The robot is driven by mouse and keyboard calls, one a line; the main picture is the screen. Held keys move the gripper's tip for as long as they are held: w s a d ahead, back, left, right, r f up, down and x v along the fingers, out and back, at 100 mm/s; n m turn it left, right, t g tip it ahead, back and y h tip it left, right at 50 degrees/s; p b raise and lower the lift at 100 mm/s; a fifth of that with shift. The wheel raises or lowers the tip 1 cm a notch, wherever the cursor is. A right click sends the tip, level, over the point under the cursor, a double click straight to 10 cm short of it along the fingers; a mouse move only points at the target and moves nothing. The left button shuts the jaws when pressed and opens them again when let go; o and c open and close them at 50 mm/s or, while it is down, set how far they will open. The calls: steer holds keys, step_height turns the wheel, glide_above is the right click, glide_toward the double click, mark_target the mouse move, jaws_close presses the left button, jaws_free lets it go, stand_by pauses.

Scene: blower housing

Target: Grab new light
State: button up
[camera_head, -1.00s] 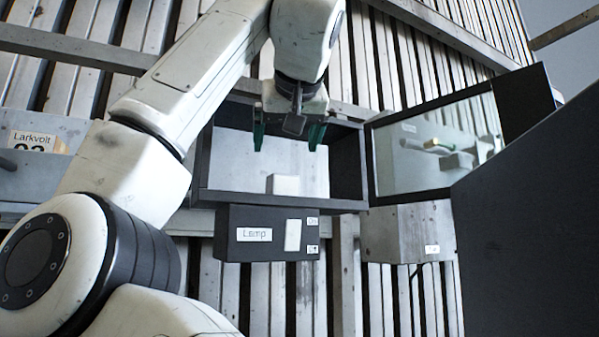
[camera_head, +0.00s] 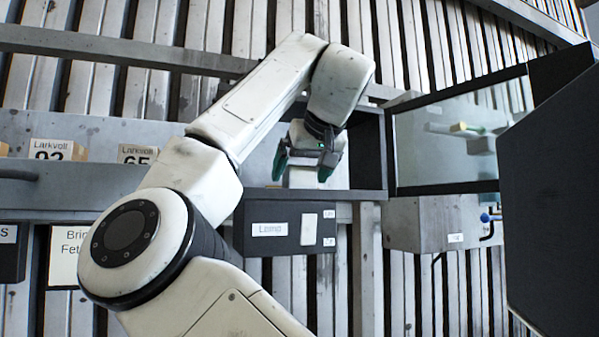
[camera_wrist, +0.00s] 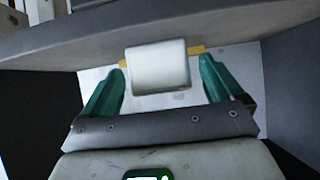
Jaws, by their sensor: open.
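A white rounded block (camera_wrist: 160,72) with a yellow stub at each side is in the wrist view; it may be the light, but I cannot tell for sure. It sits inside an open dark-framed cabinet (camera_head: 368,150) on the wall. My gripper (camera_head: 304,170) is in the cabinet opening, green fingers pointing down in the head view. In the wrist view the fingers of my gripper (camera_wrist: 162,66) are apart, one on each side of the block, with gaps showing. In the head view the gripper partly hides the block.
A dark box labelled "Lamp" (camera_head: 285,228) with a white switch hangs under the cabinet. The cabinet's glass door (camera_head: 450,140) stands open at right, showing a reflection. A large dark panel (camera_head: 552,190) fills the right edge. Boxes marked "Larkvolt" (camera_head: 58,150) stand on the left.

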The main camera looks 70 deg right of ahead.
steer(key=shift+x, duration=1)
steer(key=c, duration=1.2)
steer(key=shift+r, duration=0.2)
